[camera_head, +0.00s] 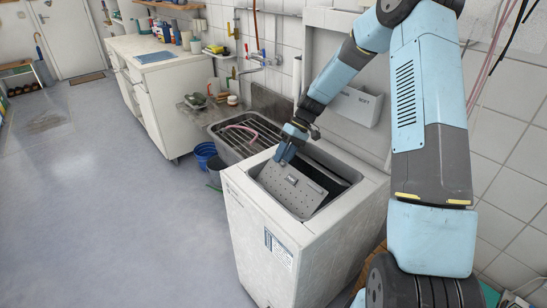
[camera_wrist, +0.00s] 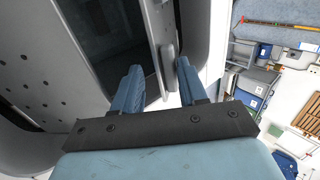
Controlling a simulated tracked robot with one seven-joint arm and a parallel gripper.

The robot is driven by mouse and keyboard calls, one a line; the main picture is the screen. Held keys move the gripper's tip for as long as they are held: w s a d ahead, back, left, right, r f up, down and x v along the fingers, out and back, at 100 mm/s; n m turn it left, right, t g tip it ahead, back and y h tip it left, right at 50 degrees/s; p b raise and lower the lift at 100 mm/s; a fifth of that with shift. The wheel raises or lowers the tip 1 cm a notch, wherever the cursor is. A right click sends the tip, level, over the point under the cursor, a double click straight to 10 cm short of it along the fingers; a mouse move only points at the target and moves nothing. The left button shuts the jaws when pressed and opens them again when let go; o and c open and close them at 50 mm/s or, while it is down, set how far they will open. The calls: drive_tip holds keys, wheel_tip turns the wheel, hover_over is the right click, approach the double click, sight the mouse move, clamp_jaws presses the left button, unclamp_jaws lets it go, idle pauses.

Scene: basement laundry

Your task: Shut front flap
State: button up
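A white top-loading washer (camera_head: 306,248) stands in the middle of the head view with its top open. Inside the opening, a grey perforated flap (camera_head: 290,186) is tilted, with a dark gap behind it. My gripper (camera_head: 284,157) points down into the opening at the far edge of this flap. In the wrist view the perforated metal (camera_wrist: 45,55) fills the left side. My two blue fingers are apart there, and my gripper (camera_wrist: 158,70) is open. A grey metal edge with a rounded tab (camera_wrist: 169,50) shows between and beyond the fingertips. Whether they touch it is unclear.
A sink with a drying rack (camera_head: 243,135) adjoins the washer at the back. Wall taps (camera_head: 262,58) and a grey wall box (camera_head: 357,104) are close to my arm. Blue buckets (camera_head: 207,157) stand on the floor. The floor (camera_head: 100,200) at left is clear.

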drive_tip(key=s+d+r, duration=0.2)
drive_tip(key=s+r, duration=1.1)
drive_tip(key=shift+s+d, duration=0.35)
idle(0.4)
